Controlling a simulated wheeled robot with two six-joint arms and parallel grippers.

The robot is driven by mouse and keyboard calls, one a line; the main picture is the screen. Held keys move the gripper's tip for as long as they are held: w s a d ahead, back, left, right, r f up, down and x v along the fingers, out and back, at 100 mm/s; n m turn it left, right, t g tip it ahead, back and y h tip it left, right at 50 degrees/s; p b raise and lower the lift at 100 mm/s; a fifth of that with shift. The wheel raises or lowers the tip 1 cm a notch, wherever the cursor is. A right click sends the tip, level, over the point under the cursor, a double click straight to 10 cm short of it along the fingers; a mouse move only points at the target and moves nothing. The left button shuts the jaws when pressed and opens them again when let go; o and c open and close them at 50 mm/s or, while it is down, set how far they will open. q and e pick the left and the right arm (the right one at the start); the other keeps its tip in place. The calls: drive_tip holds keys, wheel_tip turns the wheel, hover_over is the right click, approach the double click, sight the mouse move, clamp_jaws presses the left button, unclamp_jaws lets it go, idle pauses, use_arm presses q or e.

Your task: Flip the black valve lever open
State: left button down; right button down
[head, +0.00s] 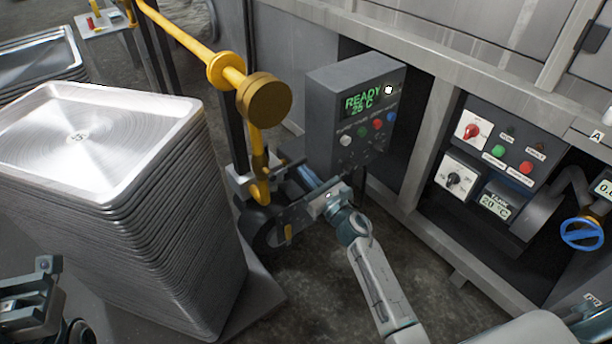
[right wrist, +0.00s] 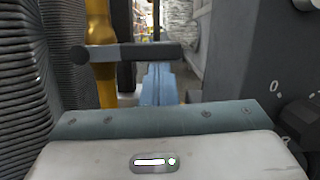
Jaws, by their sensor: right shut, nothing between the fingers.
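The black valve lever (right wrist: 130,52) shows in the right wrist view as a dark horizontal bar with a rounded left end, crossing in front of the yellow pipe (right wrist: 98,25). In the head view the yellow pipe (head: 258,150) runs down beside the grey control box, and the lever is small and dark there. My right gripper (head: 305,175) is low beside the pipe, its fingers shut and empty. In the right wrist view its bluish fingers (right wrist: 158,82) lie just below the bar; I cannot tell whether they touch it. My left gripper (head: 28,300) is at the lower left, its jaws unclear.
A tall stack of metal trays (head: 90,110) stands close on the left. The grey control box (head: 330,110) with a READY display hangs just above my right gripper. A machine panel (head: 500,145) with knobs and a blue valve wheel (head: 581,234) is at the right.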

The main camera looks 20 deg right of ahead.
sight(305, 157)
drive_tip(key=shift+r, duration=0.2)
drive_tip(key=r+n+y, duration=0.1)
drive_tip(key=r+n, duration=0.1)
drive_tip(key=n, duration=0.1)
drive_tip(key=r+n+g, duration=0.1)
drive_tip(key=r+n, duration=0.1)
drive_tip(key=n, duration=0.1)
drive_tip(key=r+n+g+y+p, duration=0.1)
drive_tip(key=r+n, duration=0.1)
drive_tip(key=n, duration=0.1)
drive_tip(key=shift+a+n+y, duration=0.25)
drive_tip(key=shift+n+y, duration=0.05)
drive_tip(key=shift+n, duration=0.1)
drive_tip(key=s+a+r+n+g+p, duration=0.1)
drive_tip(key=a+r+n, duration=0.3)
drive_tip(key=n, duration=0.4)
drive_tip(key=shift+s+a+r+n+g, duration=0.35)
drive_tip(key=shift+s+a+g, duration=0.15)
drive_tip(key=shift+a+g, duration=0.15)
